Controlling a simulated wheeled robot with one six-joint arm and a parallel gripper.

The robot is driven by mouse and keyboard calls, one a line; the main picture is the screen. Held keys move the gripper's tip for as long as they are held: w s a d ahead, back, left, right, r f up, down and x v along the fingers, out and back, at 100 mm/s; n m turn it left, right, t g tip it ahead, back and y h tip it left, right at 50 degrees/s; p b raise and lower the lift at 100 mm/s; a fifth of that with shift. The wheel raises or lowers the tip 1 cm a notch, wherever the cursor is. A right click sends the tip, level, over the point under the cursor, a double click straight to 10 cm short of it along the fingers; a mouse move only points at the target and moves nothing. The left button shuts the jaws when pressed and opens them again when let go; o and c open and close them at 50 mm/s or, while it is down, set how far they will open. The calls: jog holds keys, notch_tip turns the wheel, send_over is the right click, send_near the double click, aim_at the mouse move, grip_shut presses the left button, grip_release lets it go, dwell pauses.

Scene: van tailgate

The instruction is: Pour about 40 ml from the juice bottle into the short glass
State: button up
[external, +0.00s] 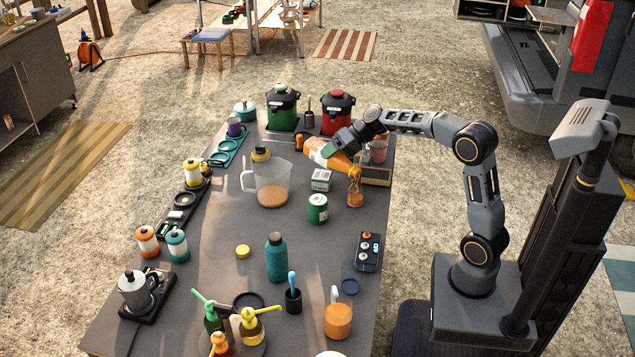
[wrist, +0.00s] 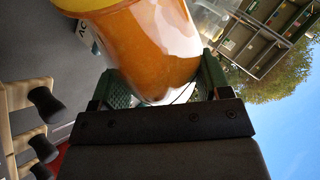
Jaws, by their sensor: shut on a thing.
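My gripper (external: 337,147) is shut on the juice bottle (external: 320,152), an orange bottle with a white label. The bottle is held above the table and tilted, with its mouth end down to the right. The short glass (external: 355,194) stands on the table just under the mouth end and shows orange inside. Whether a stream is falling is too small to tell. In the wrist view the bottle's orange body (wrist: 155,45) sits between the green jaw pads of my gripper (wrist: 160,90). Its mouth and the glass are not visible there.
A measuring jug (external: 268,184) with orange liquid stands left of the bottle. A green can (external: 317,209) and a small white-and-green box (external: 321,180) are near the glass. A wooden box with a pink cup (external: 378,151) is behind it. Table space right of the can is clear.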

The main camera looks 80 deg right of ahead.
jog(key=shift+w+r+p, duration=0.1)
jog(key=shift+p, duration=0.3)
jog(key=p, duration=0.2)
jog(key=shift+r+g+p, duration=0.15)
jog(key=shift+g+p, duration=0.15)
jog(key=shift+w+f+m+g+y+p, duration=0.15)
jog(key=shift+f+m+g+y+p, duration=0.15)
jog(key=shift+p, duration=0.95)
jog(key=shift+g+p, duration=0.3)
jog(key=shift+p, duration=0.95)
jog(key=shift+f+p, duration=0.1)
jog(key=shift+p, duration=0.55)
jog(key=shift+f+m+g+y, duration=0.3)
jog(key=shift+f, duration=0.15)
jog(key=r+p, duration=0.1)
jog(key=p, duration=0.1)
jog(key=shift+p, duration=0.35)
jog(key=shift+g+p, duration=0.4)
jog(key=shift+p, duration=0.4)
jog(key=shift+r+p, duration=0.1)
jog(key=shift+p, duration=0.6)
